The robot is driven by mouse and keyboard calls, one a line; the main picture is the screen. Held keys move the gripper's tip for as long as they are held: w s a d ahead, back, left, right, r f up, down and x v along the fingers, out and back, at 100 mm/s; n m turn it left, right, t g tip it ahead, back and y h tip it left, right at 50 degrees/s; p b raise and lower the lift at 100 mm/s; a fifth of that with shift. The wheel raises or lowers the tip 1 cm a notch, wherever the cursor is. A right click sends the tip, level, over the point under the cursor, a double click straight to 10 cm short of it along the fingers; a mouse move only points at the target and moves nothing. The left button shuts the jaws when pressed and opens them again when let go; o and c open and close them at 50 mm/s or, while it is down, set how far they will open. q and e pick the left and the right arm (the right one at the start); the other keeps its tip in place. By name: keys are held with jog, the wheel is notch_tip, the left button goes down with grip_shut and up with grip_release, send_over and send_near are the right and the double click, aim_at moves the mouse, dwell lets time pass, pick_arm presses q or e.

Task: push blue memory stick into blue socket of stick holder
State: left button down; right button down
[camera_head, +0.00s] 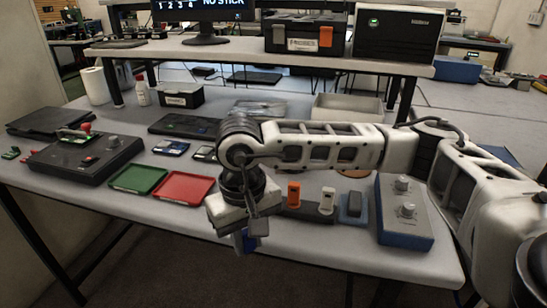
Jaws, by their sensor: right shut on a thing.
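My right gripper (246,229) hangs over the front edge of the table, pointing down. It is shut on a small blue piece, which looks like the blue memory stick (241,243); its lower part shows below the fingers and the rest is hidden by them. The dark stick holder (310,213) lies on the table to the right of the gripper, apart from it. An orange stick (294,195) and a white stick (327,200) stand upright in it. A blue block with a dark face (353,207) is at its right end; I cannot tell whether this is the blue socket. My left gripper is out of view.
A grey box with knobs (405,212) stands right of the holder. A green tray (138,179) and a red tray (183,187) lie to the left, near a black device (85,158). A shelf with a monitor (205,15) reading "NO STICK" is behind. My right arm hides part of the table.

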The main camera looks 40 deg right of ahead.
jog(key=shift+w+d+r+m, duration=0.2)
jog(key=shift+w+m, duration=0.05)
jog(key=shift+m, duration=0.65)
jog(key=w+d+r+m+p, duration=0.1)
jog(key=m, duration=0.5)
jog(key=w+d+r+m+p, duration=0.1)
jog(key=w+d+m, duration=0.1)
jog(key=m, duration=0.4)
jog(key=w+d+r+m, duration=0.1)
jog(key=m, duration=0.6)
jog(key=shift+w+d+r+p, duration=0.1)
jog(key=shift+w+d+p, duration=0.1)
jog(key=shift+p, duration=0.2)
pick_arm(q)
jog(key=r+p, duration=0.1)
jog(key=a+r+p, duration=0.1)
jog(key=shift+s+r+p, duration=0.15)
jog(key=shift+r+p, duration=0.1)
jog(key=shift+p, duration=0.05)
pick_arm(e)
jog(key=w+d+r+m, duration=0.2)
jog(key=d+m, duration=0.1)
jog(key=m, duration=0.9)
jog(key=w+d+r+m, duration=0.1)
jog(key=w+d+m, duration=0.1)
jog(key=m, duration=1)
jog(key=shift+d+r+m, duration=0.3)
jog(key=shift+d+r, duration=0.1)
jog(key=shift+d, duration=0.1)
